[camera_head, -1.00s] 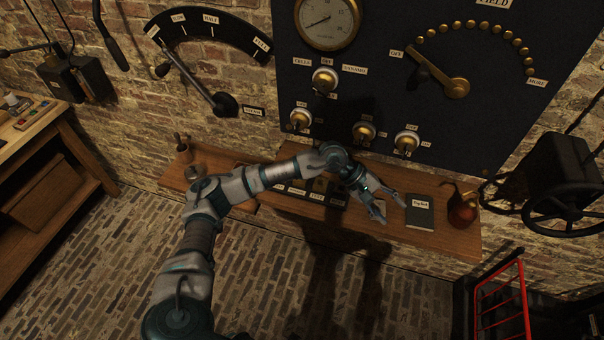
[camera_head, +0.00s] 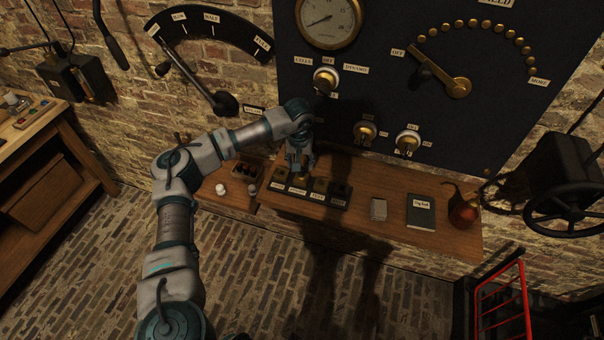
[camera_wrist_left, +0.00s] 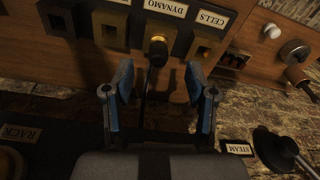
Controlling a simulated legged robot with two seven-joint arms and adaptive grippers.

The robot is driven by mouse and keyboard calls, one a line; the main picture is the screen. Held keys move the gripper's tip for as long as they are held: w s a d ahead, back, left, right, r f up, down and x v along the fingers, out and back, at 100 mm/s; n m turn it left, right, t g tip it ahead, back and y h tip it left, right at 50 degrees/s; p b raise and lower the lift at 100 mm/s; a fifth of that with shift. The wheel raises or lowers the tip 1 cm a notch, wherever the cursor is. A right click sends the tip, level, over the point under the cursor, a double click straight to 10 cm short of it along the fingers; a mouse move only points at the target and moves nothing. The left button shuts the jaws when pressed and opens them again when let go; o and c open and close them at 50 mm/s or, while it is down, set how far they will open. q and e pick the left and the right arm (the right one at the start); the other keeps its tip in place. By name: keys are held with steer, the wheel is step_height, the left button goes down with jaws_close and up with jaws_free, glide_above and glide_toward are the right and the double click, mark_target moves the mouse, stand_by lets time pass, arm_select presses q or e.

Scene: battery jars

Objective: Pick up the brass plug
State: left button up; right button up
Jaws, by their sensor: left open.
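The brass plug (camera_wrist_left: 158,46) sits at the socket by the DYNAMO label, with a black cord running from it. In the head view it is mostly hidden by my gripper. The dark socket block (camera_head: 328,204), with several labelled sockets, stands on the wooden shelf. My left gripper (camera_head: 299,172) is just above this block, pointing down. In the wrist view the left gripper (camera_wrist_left: 160,88) is open and empty, its two blue-padded fingers apart with the plug beyond and between them. I cannot tell how far the tips are from it. My right gripper is not in view.
White knobs (camera_head: 221,189) are at the left. The dark switch panel (camera_head: 370,85) rises behind.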

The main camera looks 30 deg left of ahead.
mark_target(301, 175)
arm_select(q)
steer(key=shift+w+a+f, duration=0.1)
steer(key=shift+a+f, duration=0.05)
steer(key=shift+f, duration=0.6)
steer(key=f, duration=0.2)
steer(key=w+f, duration=0.1)
steer(key=f, duration=0.2)
steer(key=shift+a, duration=0.1)
jaws_close()
